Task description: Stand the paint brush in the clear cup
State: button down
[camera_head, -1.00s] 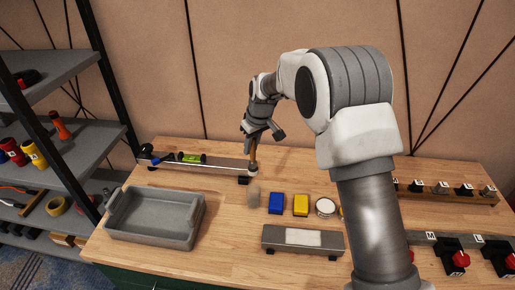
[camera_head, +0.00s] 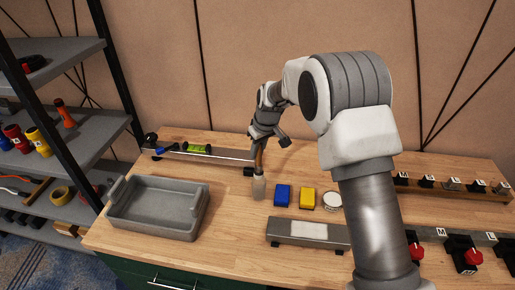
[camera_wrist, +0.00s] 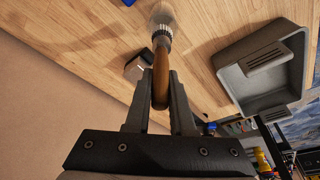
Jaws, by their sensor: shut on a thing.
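My gripper (camera_head: 261,141) is shut on the brown handle of the paint brush (camera_head: 259,157). The brush hangs nearly upright with its bristle end down. In the wrist view, the brush handle (camera_wrist: 160,78) is between the two fingers (camera_wrist: 162,88), with the metal ferrule beyond them. The small clear cup (camera_head: 259,188) is on the bench directly below the brush in the head view. The brush's lower end meets the cup's outline there. Whether the bristles are inside the cup or just above or behind it, I cannot tell.
A grey tray (camera_head: 158,221) stands to the left of the cup. A blue block (camera_head: 282,195), a yellow block (camera_head: 307,198) and a round white-topped item (camera_head: 332,201) are to its right. A long grey bar (camera_head: 228,154) lies behind. A low grey fixture (camera_head: 285,233) is in front.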

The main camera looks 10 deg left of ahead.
aim_at(258, 164)
jog(key=shift+f+b, duration=2.1)
jog(key=shift+f, duration=1.05)
jog(key=c, duration=0.7)
grip_release()
jog(key=shift+r, duration=0.15)
jog(key=v, duration=1.7)
jog(key=shift+r, duration=0.15)
